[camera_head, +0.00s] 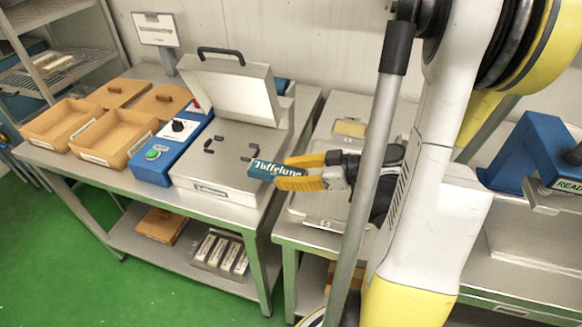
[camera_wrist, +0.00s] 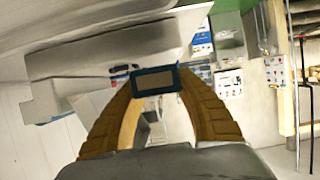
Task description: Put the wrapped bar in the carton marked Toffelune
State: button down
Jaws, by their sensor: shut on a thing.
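My gripper (camera_head: 285,174) is shut on a small blue carton marked Toffelune (camera_head: 264,170), its white lettering facing the head camera. It holds the carton near the right side of a metal machine with a raised lid. In the wrist view the carton (camera_wrist: 156,81) shows as a blue-rimmed rectangle with a grey-brown middle between the yellow fingertips; I cannot tell whether that middle is an opening. Several pale bars (camera_head: 220,252) lie in a tray on the lower shelf. I cannot tell which thing is the wrapped bar.
The metal machine (camera_head: 228,160) has a raised lid (camera_head: 232,92) and dark fittings on top. A blue control box (camera_head: 165,150) stands left of it, beside tan trays (camera_head: 112,138). A second metal table on the right holds a yellowish piece (camera_head: 350,128). A blue device (camera_head: 535,150) stands far right.

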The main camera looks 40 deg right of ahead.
jog(key=s+a+b, duration=0.2)
jog(key=s+a, duration=0.4)
jog(key=a, duration=0.3)
jog(key=shift+a, duration=0.2)
jog(key=shift+s+b, duration=0.1)
jog(key=shift+b, duration=0.25)
jog(key=shift+a, duration=0.15)
